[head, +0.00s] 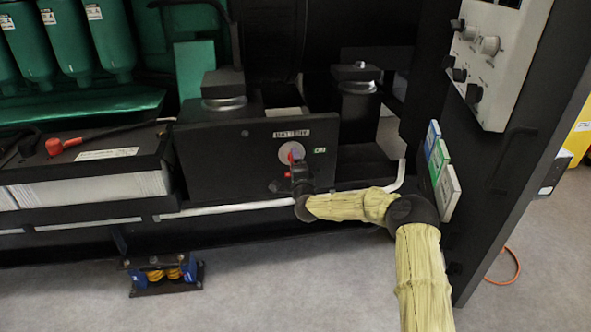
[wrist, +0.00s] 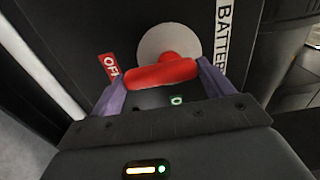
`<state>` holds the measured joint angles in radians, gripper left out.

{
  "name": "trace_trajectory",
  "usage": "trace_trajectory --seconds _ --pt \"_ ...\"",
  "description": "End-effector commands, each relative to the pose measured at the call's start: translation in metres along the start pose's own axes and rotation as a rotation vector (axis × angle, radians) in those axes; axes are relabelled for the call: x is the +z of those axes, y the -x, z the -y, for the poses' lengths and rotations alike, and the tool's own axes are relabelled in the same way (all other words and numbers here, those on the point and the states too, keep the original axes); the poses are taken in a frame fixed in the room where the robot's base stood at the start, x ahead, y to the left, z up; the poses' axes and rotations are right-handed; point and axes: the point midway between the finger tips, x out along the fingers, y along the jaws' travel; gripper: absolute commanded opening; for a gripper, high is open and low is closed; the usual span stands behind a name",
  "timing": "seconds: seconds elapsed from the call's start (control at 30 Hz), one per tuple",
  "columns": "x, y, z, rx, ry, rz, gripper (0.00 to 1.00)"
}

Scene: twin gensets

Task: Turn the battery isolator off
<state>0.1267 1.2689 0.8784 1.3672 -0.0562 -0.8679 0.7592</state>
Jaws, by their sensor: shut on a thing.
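The battery isolator is on a black panel (head: 240,165) under a "BATTERY" label (head: 291,133). It has a pale round plate (wrist: 160,42) and a red bar handle (wrist: 160,75). My gripper (wrist: 162,74) is shut on the handle, one finger at each end. In the wrist view the bar lies nearly level, its left end near the red OFF label (wrist: 108,66). A green label (wrist: 177,100) shows below it, reading ON in the head view (head: 319,150). In the head view my gripper (head: 296,168) covers much of the handle.
A battery with a red terminal cover (head: 65,145) stands to the left. Black mounts (head: 357,85) stand behind the panel. On the right, an open cabinet side (head: 510,170) with signs (head: 440,160) and a control box (head: 490,60) stands close to my arm. The grey floor in front is mostly clear.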

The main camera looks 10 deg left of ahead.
Motion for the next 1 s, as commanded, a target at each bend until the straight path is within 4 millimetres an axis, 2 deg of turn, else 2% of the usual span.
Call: trace_trajectory --seconds 0.53,0.57,0.67,1.0 --pt "-0.0013 -0.0004 0.0003 -0.001 -0.041 -0.004 0.57" --pt "-0.0013 -0.0004 0.0003 -0.001 -0.041 -0.004 0.82" --pt "-0.001 -0.0003 0.0002 0.0 -0.041 -0.003 1.0" --pt "0.0003 0.0021 -0.0001 0.0 -0.037 0.0 1.0"
